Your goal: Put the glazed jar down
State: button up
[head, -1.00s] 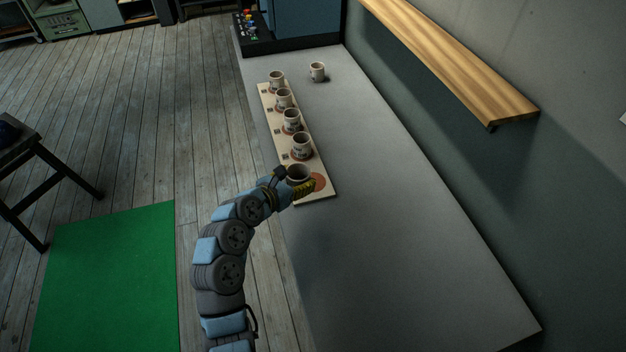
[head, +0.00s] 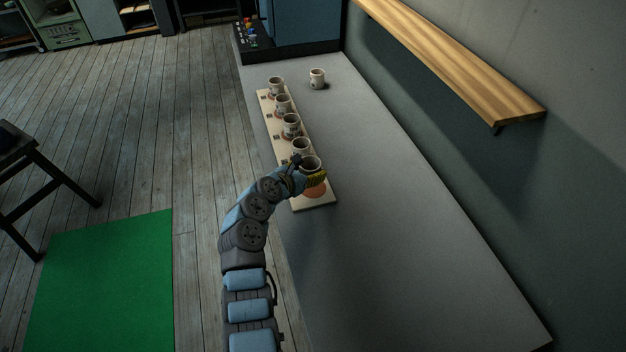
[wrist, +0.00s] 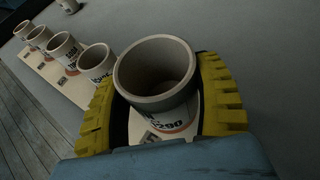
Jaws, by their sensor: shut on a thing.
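The glazed jar is a pale cylinder with a dark inside. It is between the yellow fingers of my gripper (head: 311,177) in the head view, with its open mouth (head: 312,163) showing. In the wrist view, the jar (wrist: 150,92) stands upright between both fingers, which are shut on it; dark lettering shows low on its side. The pale board (head: 315,205) lies under and around it, with an orange disc (head: 314,190) at its near end. The fingers hide the jar's lower part in the head view, so I cannot tell whether it touches the board.
Several similar jars (head: 291,123) stand in a row on the board beyond my gripper. Another jar (head: 317,77) stands apart on the grey table (head: 400,230). The table's near and right parts are clear. A wooden shelf (head: 455,60) juts from the right wall.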

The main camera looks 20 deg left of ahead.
jog(key=shift+w+f+b, duration=0.55)
jog(key=shift+w+f, duration=0.45)
jog(key=shift+f, duration=0.1)
jog(key=shift+w+a+f+b, duration=0.1)
jog(key=shift+w+f+b, duration=0.35)
jog(key=shift+f, duration=0.2)
jog(key=shift+f+b, duration=0.5)
jog(key=shift+f, duration=0.95)
jog(key=shift+f, duration=0.15)
jog(key=o, duration=1.3)
jog(key=shift+c, duration=0.2)
jog(key=shift+s+a+r, duration=0.1)
jog(key=shift+s+r, duration=0.1)
jog(key=shift+r, duration=0.1)
jog(key=p+v, duration=0.4)
jog(key=v, duration=0.7)
jog(key=shift+s, duration=0.25)
